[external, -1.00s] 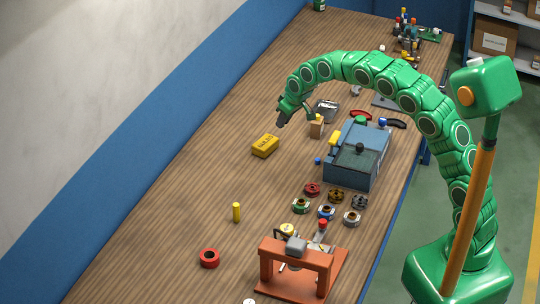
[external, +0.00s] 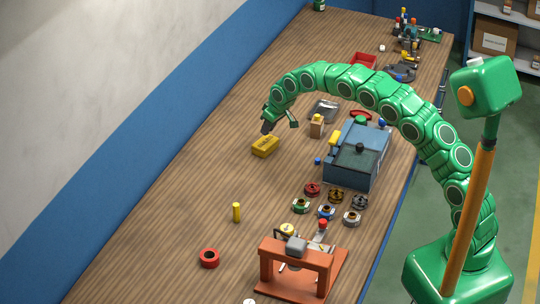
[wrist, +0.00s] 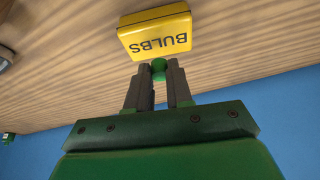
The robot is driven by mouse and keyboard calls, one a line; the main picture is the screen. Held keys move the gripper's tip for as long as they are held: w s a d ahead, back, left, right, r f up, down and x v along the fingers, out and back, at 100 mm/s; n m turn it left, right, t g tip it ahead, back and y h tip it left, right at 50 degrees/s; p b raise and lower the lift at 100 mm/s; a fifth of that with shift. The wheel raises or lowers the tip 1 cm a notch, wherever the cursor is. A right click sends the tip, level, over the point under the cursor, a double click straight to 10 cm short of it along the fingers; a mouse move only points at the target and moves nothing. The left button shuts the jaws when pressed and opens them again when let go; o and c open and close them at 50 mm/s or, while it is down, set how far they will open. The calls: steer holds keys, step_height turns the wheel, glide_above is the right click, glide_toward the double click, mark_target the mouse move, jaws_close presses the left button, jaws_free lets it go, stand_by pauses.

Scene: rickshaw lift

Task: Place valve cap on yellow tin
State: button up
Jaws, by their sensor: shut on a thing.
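The yellow tin (external: 264,148), marked BULBS, lies on the wooden bench, left of the blue toolbox. It also shows in the wrist view (wrist: 155,32), just beyond my fingertips. My gripper (external: 267,130) is above the tin's far side and looks a little clear of its top, though the exact gap is hard to tell. In the wrist view my gripper (wrist: 159,70) is shut on a small round green valve cap (wrist: 158,67), held at the fingertips. The fingers hide part of the cap, and it cannot be made out in the external view.
A blue toolbox (external: 352,166) and a small wooden block (external: 317,129) with a yellow top stand right of the tin. Several coloured valve parts, a yellow cylinder (external: 236,212), a red ring (external: 209,258) and an orange press frame (external: 297,265) are nearer. Bench left of the tin is clear.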

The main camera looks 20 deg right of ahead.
mark_target(268, 142)
steer(key=shift+w+a+f, duration=0.1)
steer(key=shift+w+f, duration=0.1)
steer(key=shift+f, duration=1.55)
steer(key=shift+f, duration=0.1)
steer(key=o, duration=0.8)
steer(key=shift+o, duration=0.2)
